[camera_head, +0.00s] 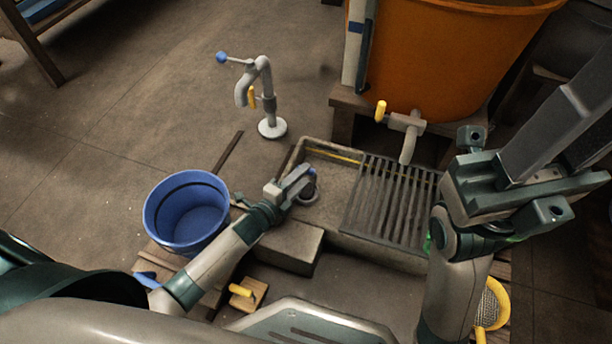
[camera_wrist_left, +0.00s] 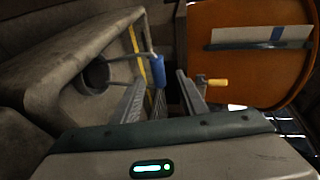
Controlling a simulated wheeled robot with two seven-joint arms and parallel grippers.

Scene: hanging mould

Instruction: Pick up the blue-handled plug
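The blue-handled plug shows its blue handle (camera_head: 311,171) at the left end of the stone sink, and a dark round part (camera_head: 309,193) lies below it. In the left wrist view the blue handle (camera_wrist_left: 158,70) sits at the end of a thin grey bar, right of a dark round hole or disc (camera_wrist_left: 95,75). My left gripper (camera_head: 298,178) is over this end of the sink. Its fingers (camera_wrist_left: 162,82) are apart, with the handle showing between their tips; I see no clear contact. My right gripper (camera_head: 570,110) is raised at the right, its finger gap unclear.
The stone sink (camera_head: 325,160) has a slatted rack (camera_head: 390,203) on its right. A blue bucket (camera_head: 187,212) stands left of my left forearm. A tap (camera_head: 268,100) stands behind. An orange tub (camera_head: 445,55) with a yellow-handled spigot (camera_head: 405,124) is at the back right.

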